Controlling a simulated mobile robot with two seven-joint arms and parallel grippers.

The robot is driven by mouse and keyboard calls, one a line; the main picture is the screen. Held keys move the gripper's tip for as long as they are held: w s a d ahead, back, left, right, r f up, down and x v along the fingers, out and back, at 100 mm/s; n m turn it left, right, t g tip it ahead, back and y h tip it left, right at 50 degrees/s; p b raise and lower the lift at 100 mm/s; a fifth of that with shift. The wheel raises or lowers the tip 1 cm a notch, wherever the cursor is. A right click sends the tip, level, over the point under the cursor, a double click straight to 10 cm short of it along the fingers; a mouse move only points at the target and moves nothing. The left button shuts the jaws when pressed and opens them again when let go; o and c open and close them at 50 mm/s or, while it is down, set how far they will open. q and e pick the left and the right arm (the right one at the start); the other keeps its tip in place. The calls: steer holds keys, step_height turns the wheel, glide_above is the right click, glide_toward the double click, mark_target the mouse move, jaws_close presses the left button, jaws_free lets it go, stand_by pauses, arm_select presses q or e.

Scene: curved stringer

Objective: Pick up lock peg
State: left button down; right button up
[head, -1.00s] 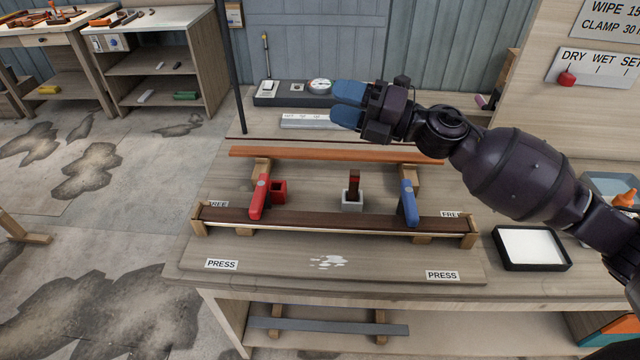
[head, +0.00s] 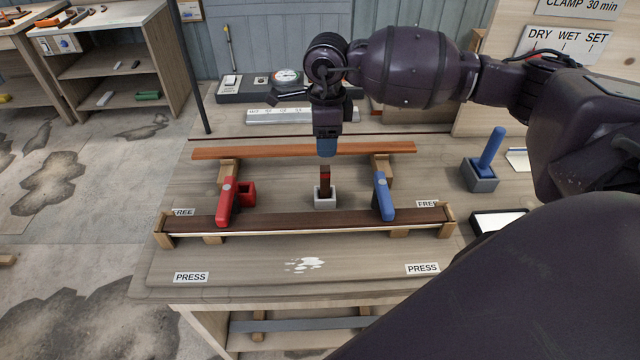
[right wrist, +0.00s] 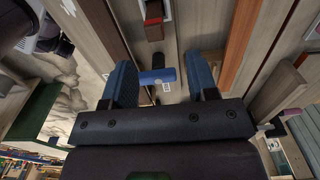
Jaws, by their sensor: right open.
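The lock peg, which I take to be the dark red-brown upright peg (head: 325,178), stands in a small pale square holder (head: 325,200) at the middle of the bench. My right gripper (head: 327,154) points down with blue fingers, just above the peg in the head view; the exact gap is hard to judge. In the right wrist view the gripper (right wrist: 160,82) is open, with nothing held. What looks like the peg (right wrist: 153,24) in its holder is beyond the fingertips, towards the top edge. My left gripper is out of view.
A red clamp (head: 227,202) and blue clamp (head: 383,197) stand either side of the holder. A dark curved stringer (head: 300,221) runs in front, an orange-brown strip (head: 290,152) behind. A blue-handled tool (head: 490,150) stands in a grey holder at right.

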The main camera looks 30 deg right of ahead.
mark_target(325, 178)
step_height(325, 178, down, 6)
steer(key=shift+r, duration=0.2)
steer(key=shift+s+a+f, duration=0.15)
steer(key=shift+f, duration=1.2)
steer(key=shift+s+a+f, duration=0.1)
steer(key=shift+f, duration=1.2)
jaws_close()
